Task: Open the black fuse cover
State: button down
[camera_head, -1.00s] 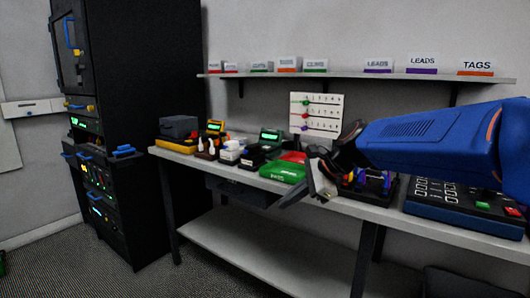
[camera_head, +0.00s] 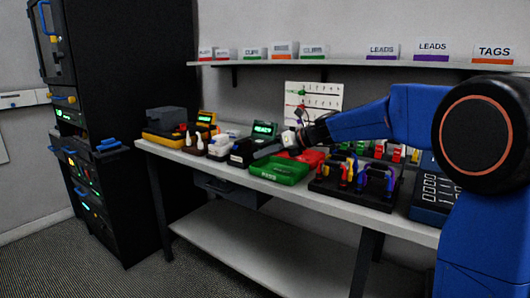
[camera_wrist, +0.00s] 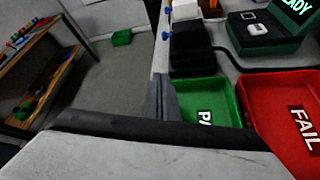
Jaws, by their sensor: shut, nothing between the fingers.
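A black box (camera_head: 240,153) with a small white label stands on the bench left of the green tray. It appears to be the black fuse cover, but I cannot be sure. In the wrist view, a black stepped block (camera_wrist: 190,46) shows at the upper middle, and its lid edge is not clear. My gripper (camera_head: 261,152) reaches left over the bench, close to the black box. In the wrist view, my gripper (camera_wrist: 160,82) shows grey fingers shut together and empty, just left of the green tray's wall. I cannot tell whether they touch the box.
The green PASS tray (camera_head: 280,171) and red FAIL tray (camera_wrist: 258,112) lie beside my gripper. A green READY tester (camera_head: 264,130) stands behind. A rack of coloured leads (camera_head: 355,182) is to the right.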

aim_at(241, 146)
jog(key=x, duration=0.6)
jog(key=shift+a+f, duration=0.1)
jog(key=shift+w+a+r, duration=0.75)
jog(key=shift+w+r, duration=0.05)
jog(key=shift+w, duration=0.15)
jog(key=shift+w+a+r, duration=0.25)
jog(key=shift+w+r, duration=0.1)
jog(key=shift+r, duration=0.1)
